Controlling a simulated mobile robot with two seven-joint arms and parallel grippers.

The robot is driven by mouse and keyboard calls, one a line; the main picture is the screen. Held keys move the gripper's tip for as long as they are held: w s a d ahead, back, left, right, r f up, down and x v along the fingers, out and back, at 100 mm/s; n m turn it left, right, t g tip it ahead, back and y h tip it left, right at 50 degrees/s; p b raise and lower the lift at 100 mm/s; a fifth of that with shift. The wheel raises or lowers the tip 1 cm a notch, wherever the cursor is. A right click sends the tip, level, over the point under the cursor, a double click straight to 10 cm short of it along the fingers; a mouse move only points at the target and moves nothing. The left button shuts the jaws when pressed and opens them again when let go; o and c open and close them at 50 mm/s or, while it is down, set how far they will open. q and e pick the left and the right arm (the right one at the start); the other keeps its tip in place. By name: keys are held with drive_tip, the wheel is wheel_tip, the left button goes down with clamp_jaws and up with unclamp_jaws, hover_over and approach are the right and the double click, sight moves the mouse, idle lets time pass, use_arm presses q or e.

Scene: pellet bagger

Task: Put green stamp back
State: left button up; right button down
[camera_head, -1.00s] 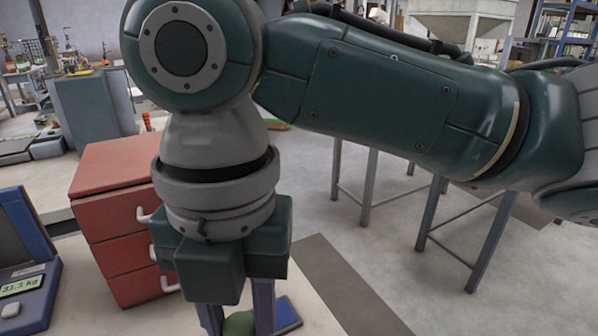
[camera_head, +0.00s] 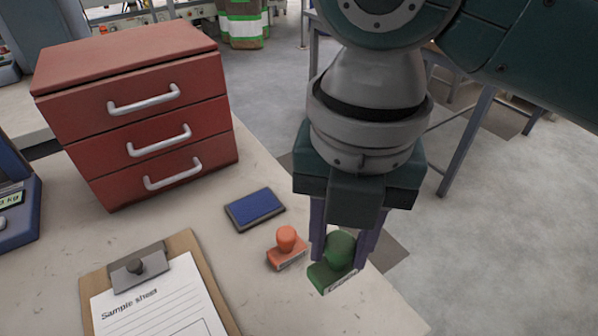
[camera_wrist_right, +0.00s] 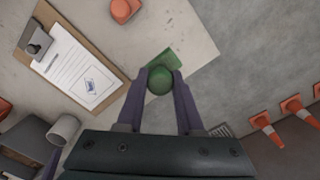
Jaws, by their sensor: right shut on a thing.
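The green stamp (camera_head: 338,258) has a round knob and a rectangular base with a pale label on its side. My right gripper (camera_head: 340,250) is shut on its knob from above. The stamp is at the table's right edge; whether its base touches the table I cannot tell. In the right wrist view the green knob (camera_wrist_right: 160,80) sits between the two purple fingers, its base beyond them. An orange stamp (camera_head: 287,248) stands just left of the green one. A blue ink pad (camera_head: 255,210) lies behind the orange stamp.
A red three-drawer cabinet (camera_head: 140,110) stands at the back left, drawers shut. A clipboard (camera_head: 155,290) with a sample sheet lies at front left; the wrist view shows a blue stamp mark on the sheet (camera_wrist_right: 90,85). A blue scale (camera_head: 22,205) is at the far left.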

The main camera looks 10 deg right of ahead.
sight(334, 277)
wheel_tip(334, 277, down, 6)
drive_tip(key=shift+f+b, duration=0.25)
drive_tip(key=shift+b, duration=0.2)
drive_tip(key=shift+f+b, duration=0.4)
drive_tip(key=shift+f, duration=1.5)
drive_tip(key=shift+f, duration=0.15)
drive_tip(key=c, duration=0.5)
unclamp_jaws()
drive_tip(key=shift+c, duration=0.2)
